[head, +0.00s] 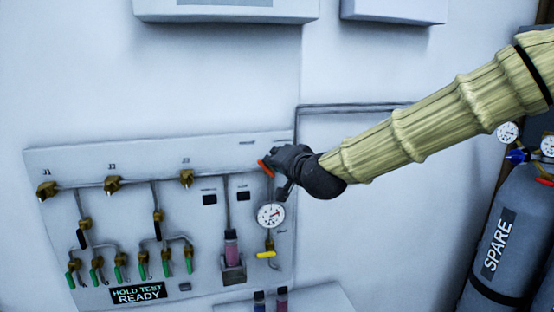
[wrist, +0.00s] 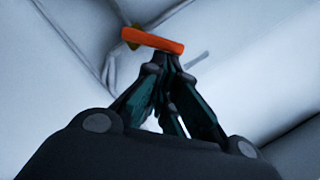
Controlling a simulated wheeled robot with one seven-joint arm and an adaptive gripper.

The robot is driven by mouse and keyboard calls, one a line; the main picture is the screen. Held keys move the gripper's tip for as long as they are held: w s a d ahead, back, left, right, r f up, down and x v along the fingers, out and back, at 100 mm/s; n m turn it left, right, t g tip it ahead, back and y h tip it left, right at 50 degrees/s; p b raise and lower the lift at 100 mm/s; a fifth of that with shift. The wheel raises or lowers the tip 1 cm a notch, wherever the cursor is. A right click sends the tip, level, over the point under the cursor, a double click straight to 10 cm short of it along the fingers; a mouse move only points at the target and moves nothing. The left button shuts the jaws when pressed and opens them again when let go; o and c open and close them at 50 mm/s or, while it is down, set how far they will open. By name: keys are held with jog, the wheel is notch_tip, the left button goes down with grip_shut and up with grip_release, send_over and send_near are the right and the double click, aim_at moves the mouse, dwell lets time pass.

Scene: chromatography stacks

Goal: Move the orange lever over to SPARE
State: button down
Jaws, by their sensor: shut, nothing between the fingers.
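The orange lever (head: 265,168) is at the upper right of the wall panel (head: 120,220), above a round gauge; it slants down to the right. My gripper (head: 278,162) is right beside it and hides part of it and its valve. In the wrist view the orange lever (wrist: 153,40) lies across the tips of my gripper (wrist: 163,62), whose fingers are closed together. The lever is at the fingertips, not between them; whether they touch I cannot tell. The small labels by the lever are too small to read. A gas cylinder marked SPARE (head: 497,240) stands at the right.
A gauge (head: 271,215) and a yellow handle (head: 267,254) sit just below the lever. A pink column (head: 231,248) is left of them. A sign reads HOLD TEST READY (head: 138,293).

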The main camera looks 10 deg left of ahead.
jog(key=shift+r, duration=0.1)
dwell(0.4)
jog(key=s+d+r+b, duration=0.2)
jog(key=s+d+r, duration=0.2)
jog(key=s+d, duration=0.3)
jog(key=shift+d+b, duration=0.3)
jog(key=shift+d, duration=0.35)
